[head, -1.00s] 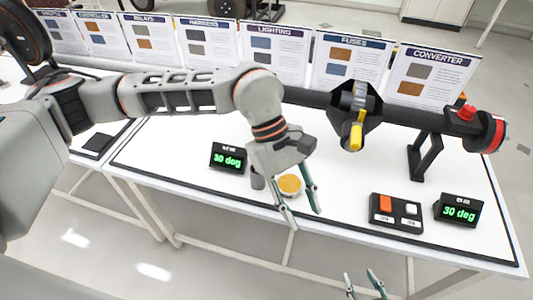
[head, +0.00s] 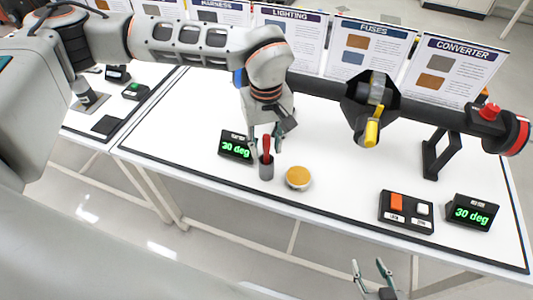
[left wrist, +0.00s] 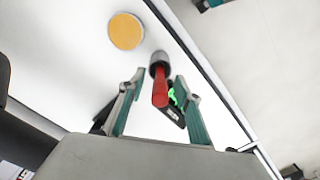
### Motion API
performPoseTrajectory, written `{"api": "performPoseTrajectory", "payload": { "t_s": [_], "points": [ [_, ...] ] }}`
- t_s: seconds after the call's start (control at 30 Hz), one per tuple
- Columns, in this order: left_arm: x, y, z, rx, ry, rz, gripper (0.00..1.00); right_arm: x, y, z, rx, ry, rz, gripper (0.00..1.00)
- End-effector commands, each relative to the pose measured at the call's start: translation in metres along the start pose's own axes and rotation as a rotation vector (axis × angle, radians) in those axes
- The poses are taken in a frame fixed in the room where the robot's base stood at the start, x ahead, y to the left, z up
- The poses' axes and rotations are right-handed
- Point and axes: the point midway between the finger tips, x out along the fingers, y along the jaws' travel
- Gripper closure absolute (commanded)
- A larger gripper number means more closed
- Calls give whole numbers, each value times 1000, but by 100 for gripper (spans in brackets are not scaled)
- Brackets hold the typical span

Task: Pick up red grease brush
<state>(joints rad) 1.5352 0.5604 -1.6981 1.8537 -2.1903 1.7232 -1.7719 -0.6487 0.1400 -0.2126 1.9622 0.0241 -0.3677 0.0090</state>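The red grease brush (head: 267,147) stands in a small grey cup (head: 266,171) on the white table, its red handle upward. In the left wrist view the red handle (left wrist: 160,88) points toward me, between the fingers, with the cup (left wrist: 159,60) beyond it. My left gripper (head: 263,143) is open around the upper handle, with a finger on each side; I cannot tell whether either touches it. My right gripper (head: 371,272) is open and empty at the bottom, in front of the table.
A round tin with orange content (head: 298,178) stands right of the cup. A display reading 30 deg (head: 235,147) is close on the left. A switch box (head: 407,211) lies front right.

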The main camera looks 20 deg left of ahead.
Motion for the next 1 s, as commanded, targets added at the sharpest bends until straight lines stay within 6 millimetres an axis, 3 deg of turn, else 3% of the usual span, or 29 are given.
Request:
{"api": "performPoseTrajectory", "payload": {
  "t_s": [0.13,0.4,0.43,0.57,1.0],
  "points": [
    [17,0,1,0,-2,-1,67,0,0,0,0,0,0,60],
    [20,0,0,0,0,1,67,0,0,0,0,0,0,60],
    [20,0,0,0,0,1,69,0,0,0,0,0,0,60],
    [20,0,0,0,0,1,100,0,0,0,0,-1,0,60],
    [16,0,0,0,0,1,100,0,0,0,0,-1,0,60]
  ]
}}
